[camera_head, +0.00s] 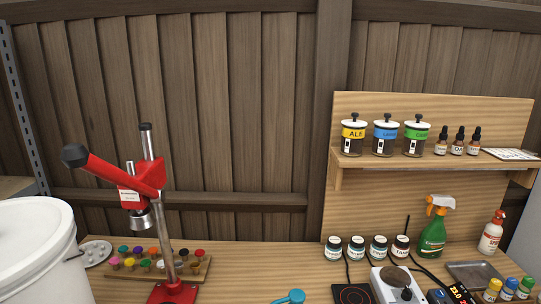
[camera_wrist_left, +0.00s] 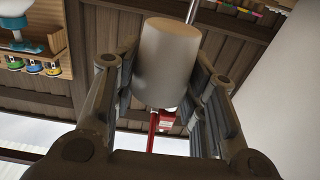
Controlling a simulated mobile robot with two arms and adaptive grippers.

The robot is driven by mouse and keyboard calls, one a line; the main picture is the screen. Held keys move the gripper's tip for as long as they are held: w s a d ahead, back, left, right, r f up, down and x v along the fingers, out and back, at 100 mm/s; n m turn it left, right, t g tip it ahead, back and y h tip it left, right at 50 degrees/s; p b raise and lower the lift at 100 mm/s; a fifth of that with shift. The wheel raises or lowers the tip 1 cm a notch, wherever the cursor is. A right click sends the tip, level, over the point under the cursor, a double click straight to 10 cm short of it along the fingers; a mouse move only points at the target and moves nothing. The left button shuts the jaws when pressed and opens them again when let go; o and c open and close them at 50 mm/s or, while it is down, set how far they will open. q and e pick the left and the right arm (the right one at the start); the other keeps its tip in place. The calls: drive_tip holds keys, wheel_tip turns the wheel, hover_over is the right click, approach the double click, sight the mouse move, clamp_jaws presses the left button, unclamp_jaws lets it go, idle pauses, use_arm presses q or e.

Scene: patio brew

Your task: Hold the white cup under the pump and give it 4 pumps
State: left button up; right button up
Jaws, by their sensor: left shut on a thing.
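My left gripper (camera_wrist_left: 165,72) shows only in the left wrist view, with a finger on each side of a plain off-white cylinder, which looks like the white cup (camera_wrist_left: 166,62). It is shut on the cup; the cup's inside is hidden. In the head view a white bottle with a red pump-like top (camera_head: 492,232) stands at the right end of the bench; I cannot tell for sure that this is the pump. Neither gripper is in the head view, so the cup's distance from it cannot be told.
A red bench press (camera_head: 142,182) stands at the left beside a large white bucket (camera_head: 38,250). A green spray bottle (camera_head: 432,235), several dark jars, a scale and a hot plate (camera_head: 352,294) crowd the right side. The bench middle is mostly clear around a blue scoop (camera_head: 291,297).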

use_arm(q)
drive_tip(key=shift+w+a, duration=0.15)
drive_tip(key=shift+a, duration=0.35)
drive_tip(key=shift+d, duration=0.25)
use_arm(e)
drive_tip(key=shift+d+f, duration=0.1)
drive_tip(key=shift+d, duration=0.25)
use_arm(q)
drive_tip(key=shift+a+f, duration=0.1)
